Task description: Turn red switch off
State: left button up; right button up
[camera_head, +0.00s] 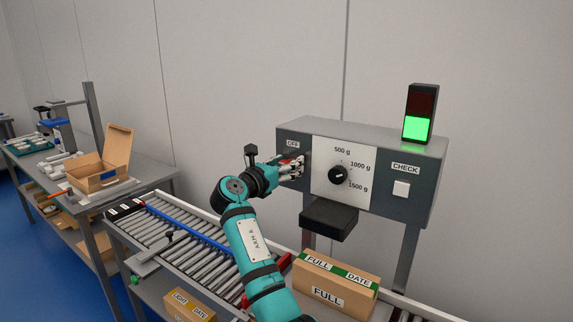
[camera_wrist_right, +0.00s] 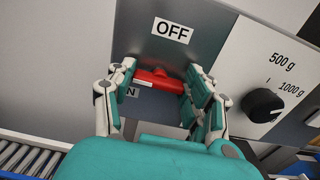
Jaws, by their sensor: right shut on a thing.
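The red switch (camera_wrist_right: 160,80) is on the grey panel of a control box (camera_head: 420,200). Its red bar lies roughly level across the right wrist view, below the "OFF" label (camera_wrist_right: 172,31). A lower label, partly hidden by a finger, shows an "N" (camera_wrist_right: 131,92). My right gripper (camera_head: 290,167) is at the left end of the box front. In the right wrist view its fingers (camera_wrist_right: 158,88) are on both sides of the switch, shut on it. In the head view the fingers mostly cover the switch. My left gripper is not in view.
A black dial (camera_head: 338,175) on a white weight scale is right of the switch. A white check button (camera_head: 401,189) and a lit green lamp (camera_head: 417,129) are further right. A "FULL" carton (camera_head: 337,287) stands below, near the roller conveyor (camera_head: 185,240).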

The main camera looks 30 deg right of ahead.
jog(key=shift+m, duration=0.3)
jog(key=m+b, duration=0.2)
jog(key=m, duration=0.3)
jog(key=m+b, duration=0.3)
jog(key=m, duration=0.3)
jog(key=m+b, duration=0.3)
jog(key=m, duration=0.3)
jog(key=shift+s+d+f, duration=0.1)
jog(key=shift+s+f, duration=0.15)
jog(key=shift+f, duration=0.05)
jog(key=o, duration=1.2)
